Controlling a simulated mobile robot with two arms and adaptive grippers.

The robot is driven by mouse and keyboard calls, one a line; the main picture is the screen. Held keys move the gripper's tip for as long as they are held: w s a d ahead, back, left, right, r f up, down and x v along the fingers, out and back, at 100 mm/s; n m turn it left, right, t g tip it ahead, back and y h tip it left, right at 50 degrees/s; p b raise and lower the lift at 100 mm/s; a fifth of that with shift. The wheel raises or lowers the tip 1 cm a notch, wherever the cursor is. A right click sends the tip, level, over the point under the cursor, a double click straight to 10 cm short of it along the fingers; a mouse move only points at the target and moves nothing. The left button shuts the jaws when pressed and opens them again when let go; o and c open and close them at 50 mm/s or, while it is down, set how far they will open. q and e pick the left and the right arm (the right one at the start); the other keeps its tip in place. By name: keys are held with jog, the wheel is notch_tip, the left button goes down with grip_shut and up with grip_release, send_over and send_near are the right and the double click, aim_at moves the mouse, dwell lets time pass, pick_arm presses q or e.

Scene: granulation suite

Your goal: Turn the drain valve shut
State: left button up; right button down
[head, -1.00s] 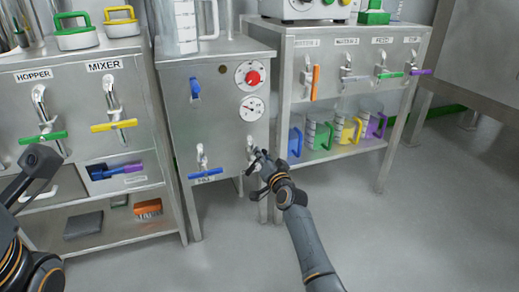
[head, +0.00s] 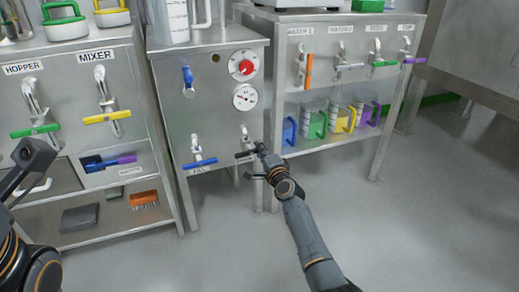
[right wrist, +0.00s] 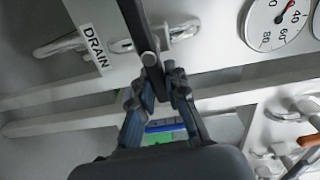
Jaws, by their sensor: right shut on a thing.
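The drain valve (head: 245,136) is the right-hand tap low on the middle steel cabinet (head: 215,110). The DRAIN label (right wrist: 95,47) is beside its metal body in the right wrist view. Its dark bar handle (right wrist: 138,22) runs down between my right fingers. My right gripper (right wrist: 160,82) is shut on this handle; in the head view it (head: 260,151) is just right of and below the valve body. The fingers partly hide the handle's gripped end. Part of my left gripper (head: 35,152) shows at the left edge, away from the valve; its jaws are not clear.
A blue-handled valve (head: 199,163) is close to the left of the drain valve. Above are a red-centred dial (head: 243,65) and a gauge (head: 245,97). A shelf with coloured-handled jugs (head: 318,124) stands to the right. The floor in front is clear.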

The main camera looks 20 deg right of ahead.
jog(key=shift+f+m, duration=0.15)
jog(key=shift+m, duration=0.35)
jog(key=c, duration=1.3)
grip_release()
jog(key=s, duration=1.2)
jog(key=shift+d, duration=0.25)
